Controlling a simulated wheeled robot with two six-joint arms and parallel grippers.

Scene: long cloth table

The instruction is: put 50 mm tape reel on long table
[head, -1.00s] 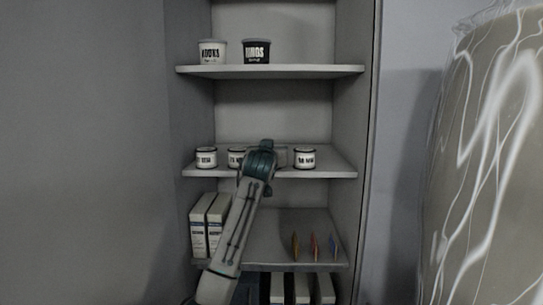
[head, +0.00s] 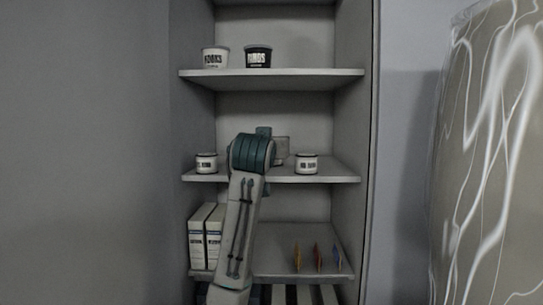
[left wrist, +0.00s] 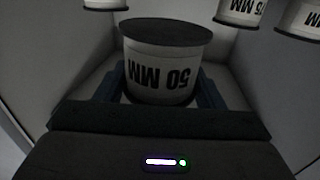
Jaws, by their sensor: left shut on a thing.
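The 50 mm tape reel (left wrist: 163,65) is a pale drum with a dark flat end, printed "50 MM", upside down in the left wrist view. My left gripper (left wrist: 160,92) is shut on it, with a blue finger on each side. In the head view my left arm (head: 248,170) reaches to the middle shelf of a grey cabinet, and its wrist hides the gripper and the reel. I cannot tell whether the reel still touches the shelf. My right gripper and the long table are not in view.
Similar reels stand on the middle shelf (head: 340,176), at left (head: 206,163) and right (head: 307,163). Two tubs (head: 258,57) stand on the shelf above. White boxes (head: 201,235) and thin coloured items (head: 316,257) are below. A beige surface with white wavy lines (head: 490,160) fills the right.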

